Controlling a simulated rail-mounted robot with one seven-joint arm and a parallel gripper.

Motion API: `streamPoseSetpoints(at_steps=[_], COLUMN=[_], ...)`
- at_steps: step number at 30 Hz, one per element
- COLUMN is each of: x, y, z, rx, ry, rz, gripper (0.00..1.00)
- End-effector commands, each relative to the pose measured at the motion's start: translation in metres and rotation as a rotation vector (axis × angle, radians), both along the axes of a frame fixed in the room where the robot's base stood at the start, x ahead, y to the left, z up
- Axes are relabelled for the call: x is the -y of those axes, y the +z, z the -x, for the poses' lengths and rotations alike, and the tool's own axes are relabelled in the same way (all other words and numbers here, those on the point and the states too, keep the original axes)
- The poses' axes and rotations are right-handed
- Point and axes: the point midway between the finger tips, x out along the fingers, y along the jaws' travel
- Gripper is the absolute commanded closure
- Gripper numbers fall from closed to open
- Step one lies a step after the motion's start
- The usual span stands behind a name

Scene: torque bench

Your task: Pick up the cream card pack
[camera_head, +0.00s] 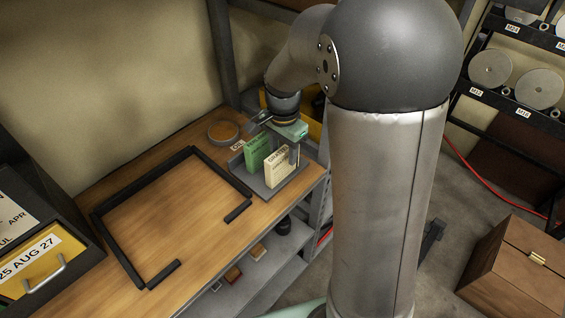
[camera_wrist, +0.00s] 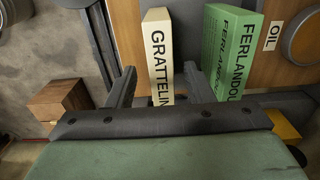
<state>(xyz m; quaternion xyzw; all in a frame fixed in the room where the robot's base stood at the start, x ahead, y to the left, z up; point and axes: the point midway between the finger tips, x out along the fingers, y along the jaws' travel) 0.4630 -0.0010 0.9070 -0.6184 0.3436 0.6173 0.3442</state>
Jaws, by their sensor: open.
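The cream card pack (camera_head: 278,172) stands upright in a grey tray (camera_head: 267,191) at the right end of the wooden bench. In the wrist view the cream card pack (camera_wrist: 158,50) shows dark lettering reading "GRATTELIN". My gripper (camera_head: 282,146) is over the tray, at the top of the packs. In the wrist view my gripper (camera_wrist: 160,80) is open, with one finger on each side of the cream pack; I cannot tell whether either finger touches it. The lower end of the pack is hidden behind my gripper in the wrist view.
A green pack (camera_head: 256,153) stands beside the cream one; it shows just right of the right finger in the wrist view (camera_wrist: 231,50). A round dish (camera_head: 223,131) and an "OIL" label (camera_wrist: 272,36) are near the tray. A black frame (camera_head: 120,255) borders clear bench to the left.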

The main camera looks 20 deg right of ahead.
Motion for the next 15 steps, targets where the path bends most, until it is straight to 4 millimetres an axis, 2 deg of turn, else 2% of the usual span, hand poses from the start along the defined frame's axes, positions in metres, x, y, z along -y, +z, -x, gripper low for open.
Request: streamPoseSetpoints(at_steps=[6, 9, 15], x=[-0.001, -0.001, -0.001], y=[-0.033, -0.044, -0.048], z=[-0.001, -0.001, -0.001], rx=[-0.006, -0.004, -0.001], ry=[-0.001, 0.0, 0.0], rz=[-0.001, 0.0, 0.0], gripper=[0.53, 0.53, 0.53])
